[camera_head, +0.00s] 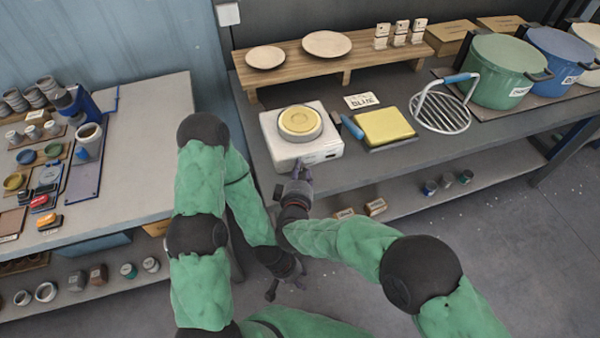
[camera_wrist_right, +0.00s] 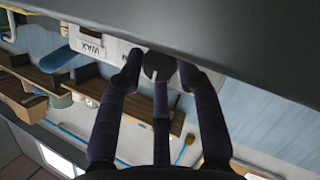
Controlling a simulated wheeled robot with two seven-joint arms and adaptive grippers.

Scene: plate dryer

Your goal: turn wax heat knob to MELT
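The wax heater (camera_head: 278,150) is a white box with a round pot of yellow wax (camera_head: 299,121) on top. It stands near the bench's front edge. My right gripper (camera_head: 299,170) is at its front face. In the right wrist view, the white front carries a WAX label (camera_wrist_right: 92,46). The dark round wax heat knob (camera_wrist_right: 158,66) sits between the fingertips of my right gripper (camera_wrist_right: 160,72), which close against its sides. A pale mark shows on the knob; most of the setting lettering is hidden. My left gripper (camera_head: 286,284) hangs low, empty, its fingers apart.
A yellow block on a tray (camera_head: 384,127) and a blue-handled tool (camera_head: 352,127) lie right of the heater. A wire rack (camera_head: 441,112) and large pots (camera_head: 500,68) stand farther right. A wooden shelf with plates (camera_head: 326,43) is behind. A lower shelf (camera_head: 400,200) runs underneath.

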